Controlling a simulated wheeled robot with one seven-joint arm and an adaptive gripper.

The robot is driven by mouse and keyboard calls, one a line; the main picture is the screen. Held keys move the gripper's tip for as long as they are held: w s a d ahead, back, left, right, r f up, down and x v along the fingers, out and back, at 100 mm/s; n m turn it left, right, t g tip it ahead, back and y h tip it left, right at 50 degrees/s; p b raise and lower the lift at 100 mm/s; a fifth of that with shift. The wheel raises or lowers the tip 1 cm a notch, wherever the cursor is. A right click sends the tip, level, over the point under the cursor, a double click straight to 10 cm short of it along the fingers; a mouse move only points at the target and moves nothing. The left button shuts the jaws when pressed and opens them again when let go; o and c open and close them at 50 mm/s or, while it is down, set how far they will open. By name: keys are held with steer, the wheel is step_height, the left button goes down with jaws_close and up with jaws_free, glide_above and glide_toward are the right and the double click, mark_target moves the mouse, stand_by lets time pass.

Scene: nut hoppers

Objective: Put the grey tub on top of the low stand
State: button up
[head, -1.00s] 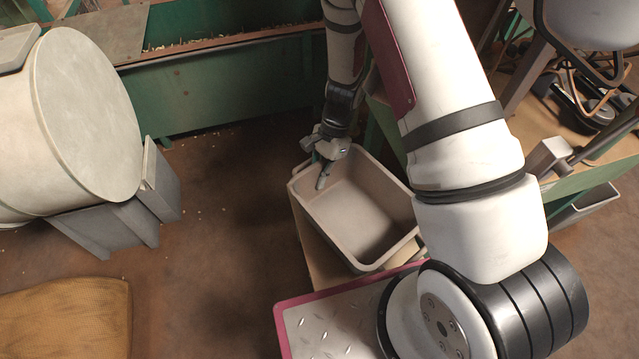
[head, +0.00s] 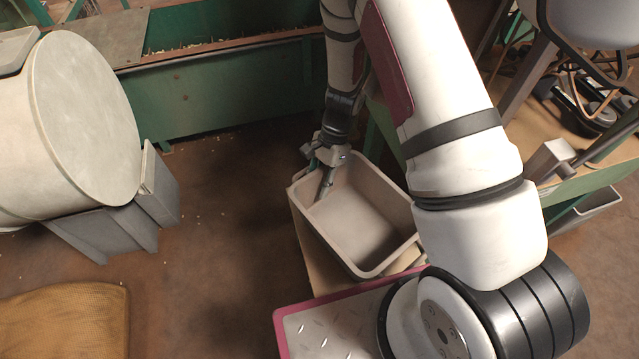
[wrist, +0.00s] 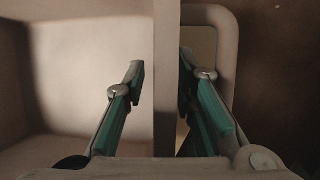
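The grey tub (head: 375,260) is an open, upright rectangular bin near the middle of the head view, empty as far as I can see. It stands on a tan wooden-looking block (head: 318,262); I cannot tell for sure that this is the low stand. My gripper (head: 317,172) is at the tub's far left wall, pointing down. In the wrist view, the tub's wall (wrist: 167,60) passes between my two green-padded fingers (wrist: 162,80). The left finger is inside the tub with a visible gap to the wall; the right finger is outside, close to it.
A large pale drum (head: 85,115) on grey supports (head: 105,232) stands at left. A yellow-brown woven sack (head: 65,320) lies lower left. A green hopper (head: 225,90) is behind, and a cluttered wooden bench (head: 560,130) is at right. Brown floor (head: 220,240) is free left of the tub.

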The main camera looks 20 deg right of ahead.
steer(key=p+v, duration=0.4)
steer(key=v, duration=0.8)
steer(key=shift+a+r, duration=0.1)
steer(key=shift+a, duration=0.05)
